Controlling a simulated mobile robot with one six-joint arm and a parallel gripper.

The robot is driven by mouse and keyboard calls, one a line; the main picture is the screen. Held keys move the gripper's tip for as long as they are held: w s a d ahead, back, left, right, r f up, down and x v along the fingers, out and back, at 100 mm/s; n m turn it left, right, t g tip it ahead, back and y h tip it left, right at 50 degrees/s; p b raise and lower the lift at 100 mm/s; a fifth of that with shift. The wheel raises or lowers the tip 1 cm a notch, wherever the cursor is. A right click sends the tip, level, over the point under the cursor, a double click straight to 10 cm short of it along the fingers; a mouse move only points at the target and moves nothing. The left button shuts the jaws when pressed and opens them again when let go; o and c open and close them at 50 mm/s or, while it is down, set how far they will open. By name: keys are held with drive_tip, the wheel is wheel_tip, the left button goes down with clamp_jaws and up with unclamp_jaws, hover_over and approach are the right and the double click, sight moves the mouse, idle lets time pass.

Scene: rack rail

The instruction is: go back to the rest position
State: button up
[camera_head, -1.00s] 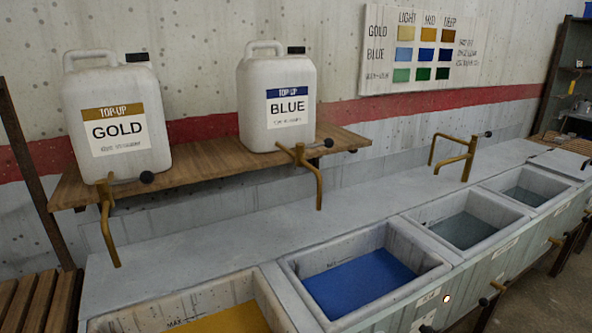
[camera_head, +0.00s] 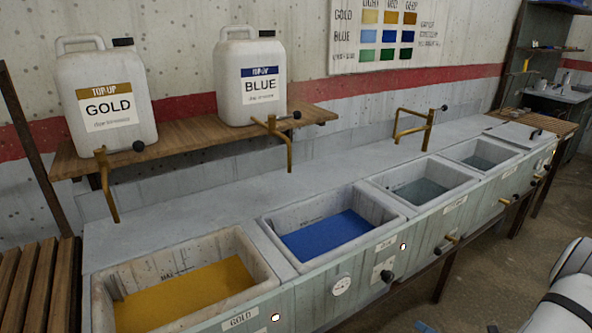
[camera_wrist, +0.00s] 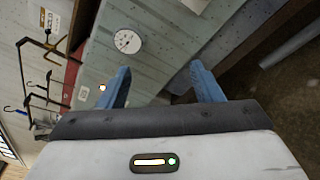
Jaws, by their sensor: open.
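My gripper (camera_wrist: 160,88) shows in the wrist view with its two blue fingers apart and nothing between them. Beyond the fingers are the grey-green front panel (camera_wrist: 150,70) of the vat bench and a round white dial (camera_wrist: 128,41). In the head view a white part of my arm (camera_head: 572,300) shows at the lower right edge, over the floor and in front of the bench. The gripper itself is not clearly seen there.
The bench holds a gold vat (camera_head: 250,262), a blue vat (camera_head: 385,210) and two vats of greyish liquid. Gold (camera_head: 105,95) and blue (camera_head: 250,80) jugs stand on a wooden shelf (camera_head: 190,133) with taps. Valve knobs stick out from the bench front. Floor (camera_head: 500,265) at right is clear.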

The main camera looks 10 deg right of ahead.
drive_tip(key=a+r+n+g+y+p, duration=0.1)
drive_tip(key=a+r+n+g+p, duration=0.4)
drive_tip(key=a+r+n+g, duration=1.2)
drive_tip(key=s+a+r+n+t+h+p, duration=0.2)
drive_tip(key=a+r+n+h, duration=0.3)
drive_tip(key=r+n, duration=0.4)
drive_tip(key=s+a+r+n+t+h+p, duration=0.2)
drive_tip(key=s+a+r+n+h, duration=0.3)
drive_tip(key=r+n, duration=0.4)
drive_tip(key=n+p, duration=0.1)
drive_tip(key=n, duration=0.4)
drive_tip(key=shift+s+r+t+p, duration=0.25)
drive_tip(key=shift+s+t+p, duration=0.05)
drive_tip(key=shift+t+p, duration=0.1)
drive_tip(key=shift+c, duration=0.3)
idle(1.4)
